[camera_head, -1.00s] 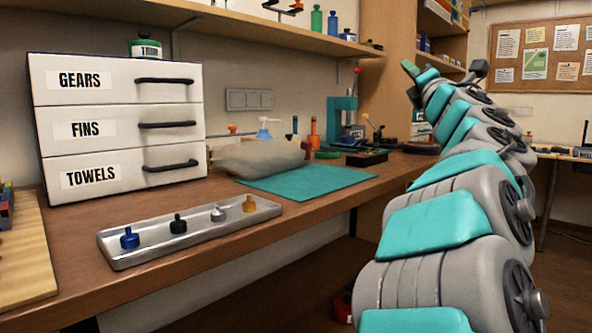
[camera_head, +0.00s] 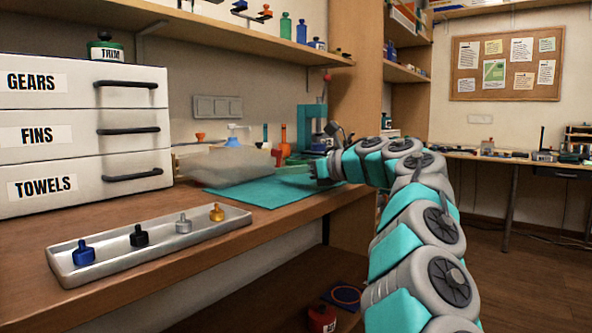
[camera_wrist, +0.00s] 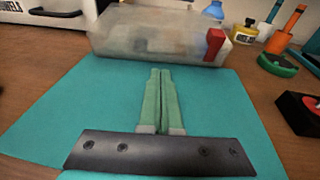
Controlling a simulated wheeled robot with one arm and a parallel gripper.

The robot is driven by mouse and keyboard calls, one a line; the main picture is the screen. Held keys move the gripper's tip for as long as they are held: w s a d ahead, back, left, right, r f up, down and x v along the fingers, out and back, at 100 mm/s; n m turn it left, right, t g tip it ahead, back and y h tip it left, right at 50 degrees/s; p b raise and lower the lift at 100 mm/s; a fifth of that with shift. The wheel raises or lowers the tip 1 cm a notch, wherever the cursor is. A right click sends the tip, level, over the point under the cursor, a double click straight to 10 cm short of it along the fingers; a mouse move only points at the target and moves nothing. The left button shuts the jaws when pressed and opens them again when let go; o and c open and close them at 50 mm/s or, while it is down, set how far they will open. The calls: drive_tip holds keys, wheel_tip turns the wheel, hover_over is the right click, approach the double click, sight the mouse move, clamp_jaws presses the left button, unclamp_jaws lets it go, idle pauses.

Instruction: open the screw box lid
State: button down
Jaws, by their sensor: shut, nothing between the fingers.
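The screw box (camera_wrist: 140,38), a cloudy see-through box with a red latch (camera_wrist: 214,46) at its right front, lies at the back of the teal mat (camera_wrist: 215,100) in the wrist view. Its lid looks closed. In the head view the box (camera_head: 228,166) sits on the workbench behind the mat (camera_head: 240,193). My gripper (camera_wrist: 161,72) is shut and empty, its green fingers together, pointing at the box's front from over the mat. The fingertips look close to the box front; I cannot tell the exact gap.
A metal tray (camera_head: 160,252) with several small coloured bottles lies at the bench front. A white drawer unit (camera_head: 60,140) stands left. Orange-handled tools (camera_wrist: 285,30), a green ring (camera_wrist: 278,64) and a dark block with a red top (camera_wrist: 300,113) lie right of the box. The mat is clear.

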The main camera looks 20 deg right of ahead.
drive_tip(key=x, duration=0.4)
drive_tip(key=shift+w+a+p, duration=0.2)
drive_tip(key=shift+p, duration=0.15)
drive_tip(key=shift+w+a+f, duration=0.15)
drive_tip(key=shift+w+a, duration=0.1)
drive_tip(key=shift+w, duration=0.05)
drive_tip(key=shift+r+p, duration=0.35)
drive_tip(key=shift+r, duration=0.2)
